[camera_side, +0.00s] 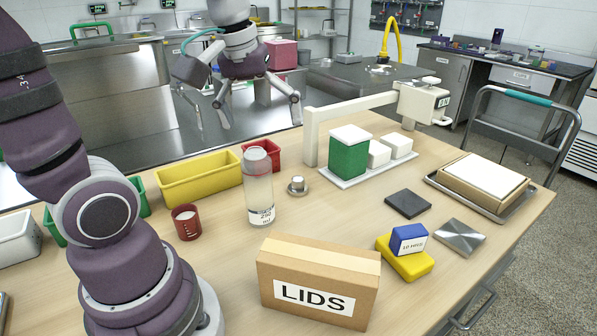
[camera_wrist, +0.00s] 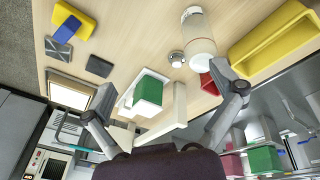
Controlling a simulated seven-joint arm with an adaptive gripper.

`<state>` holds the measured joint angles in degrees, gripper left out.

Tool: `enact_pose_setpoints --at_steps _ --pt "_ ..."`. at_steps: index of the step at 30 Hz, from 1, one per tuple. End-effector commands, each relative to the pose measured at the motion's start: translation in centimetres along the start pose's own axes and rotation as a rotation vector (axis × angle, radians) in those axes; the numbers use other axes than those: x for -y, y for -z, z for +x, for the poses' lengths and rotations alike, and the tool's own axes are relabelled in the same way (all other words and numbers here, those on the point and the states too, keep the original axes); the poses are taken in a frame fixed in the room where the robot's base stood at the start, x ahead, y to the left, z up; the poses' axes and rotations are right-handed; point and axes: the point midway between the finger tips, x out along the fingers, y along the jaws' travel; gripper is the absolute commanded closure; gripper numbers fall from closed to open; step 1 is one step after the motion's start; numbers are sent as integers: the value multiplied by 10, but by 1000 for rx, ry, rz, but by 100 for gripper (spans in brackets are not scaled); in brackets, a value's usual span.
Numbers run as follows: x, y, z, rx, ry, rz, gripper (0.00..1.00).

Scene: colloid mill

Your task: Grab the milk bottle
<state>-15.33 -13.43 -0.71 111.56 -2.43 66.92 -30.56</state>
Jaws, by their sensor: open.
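The milk bottle (camera_side: 258,190) stands upright on the wooden table, a clear cylinder with a pale cap and a white label near its base. In the wrist view the bottle (camera_wrist: 199,38) shows at the top, right of centre. My gripper (camera_side: 260,112) is open and empty, raised above the far side of the table, behind and above the bottle. In the wrist view the two fingers of my gripper (camera_wrist: 168,103) are spread wide. The bottle lies beyond the right finger, apart from it.
Close around the bottle are a dark red cup (camera_side: 187,222), a yellow bin (camera_side: 200,179), a red bin (camera_side: 268,154) and a small metal weight (camera_side: 297,186). A LIDS box (camera_side: 318,281) stands in front. A green box (camera_side: 349,152) and white arm-shaped machine (camera_side: 360,107) stand right.

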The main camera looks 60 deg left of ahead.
Motion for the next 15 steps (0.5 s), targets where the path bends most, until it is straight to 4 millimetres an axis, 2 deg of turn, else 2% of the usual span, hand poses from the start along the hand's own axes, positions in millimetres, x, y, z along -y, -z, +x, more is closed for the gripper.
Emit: enact_pose_setpoints --at_steps 1,3,6,10,15 --pt "6 20 5 40 48 -187 8" --pt "17 43 12 84 108 -449 8" --pt "32 65 22 127 175 -736 8" --pt "43 77 31 152 221 -924 8" --pt "48 71 60 158 231 -954 8"
